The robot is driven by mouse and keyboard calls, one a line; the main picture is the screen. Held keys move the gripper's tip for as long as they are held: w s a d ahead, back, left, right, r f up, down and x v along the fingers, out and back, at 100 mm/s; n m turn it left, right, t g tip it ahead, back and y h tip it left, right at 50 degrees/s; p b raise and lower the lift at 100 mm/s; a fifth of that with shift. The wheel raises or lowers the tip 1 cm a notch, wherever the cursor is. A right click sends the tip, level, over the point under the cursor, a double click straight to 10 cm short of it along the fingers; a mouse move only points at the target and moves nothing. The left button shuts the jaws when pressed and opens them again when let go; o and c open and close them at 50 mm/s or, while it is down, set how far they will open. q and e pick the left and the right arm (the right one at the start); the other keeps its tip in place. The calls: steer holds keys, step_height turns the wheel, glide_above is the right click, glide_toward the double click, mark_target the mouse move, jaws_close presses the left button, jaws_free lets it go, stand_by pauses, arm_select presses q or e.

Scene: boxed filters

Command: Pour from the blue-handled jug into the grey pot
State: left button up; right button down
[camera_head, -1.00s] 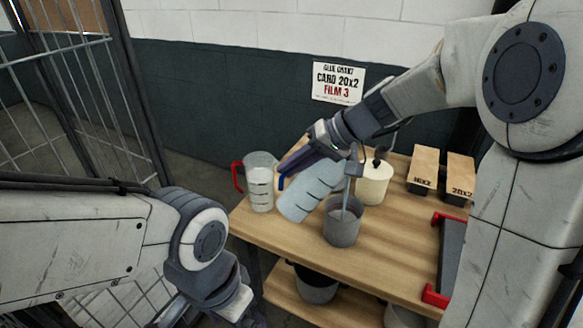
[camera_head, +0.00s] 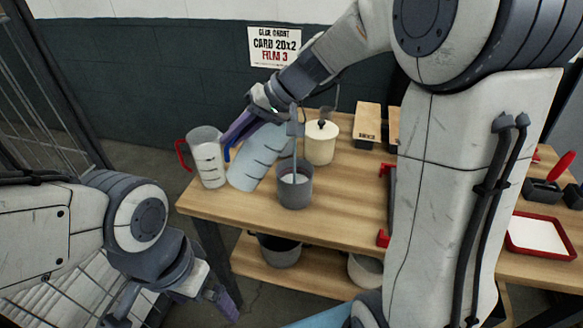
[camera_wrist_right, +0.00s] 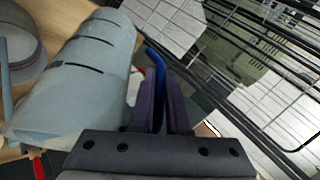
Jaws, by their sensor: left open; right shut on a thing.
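The blue-handled jug (camera_head: 255,160) is a pale translucent blue vessel with dark marks, tilted beside the grey pot (camera_head: 294,190), its upper end toward the pot. My right gripper (camera_head: 238,128) is shut on its blue handle, which also shows between the fingers in the right wrist view (camera_wrist_right: 158,65). The pot stands upright on the table with pale content inside. A thin pale upright strip (camera_head: 293,160) runs into the pot; I cannot tell whether it is liquid or a rod. The jug's mouth is not clear. My left gripper (camera_head: 172,305) is open and empty, low before the table.
A red-handled jug (camera_head: 208,160) stands left of the held jug. A cream lidded canister (camera_head: 320,145) is behind the pot and a box (camera_head: 367,125) to its right. The table (camera_head: 350,215) is clear right of the pot.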

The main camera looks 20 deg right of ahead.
arm_select(q)
steer(key=shift+f+b, duration=1.6)
stand_by(6.4)
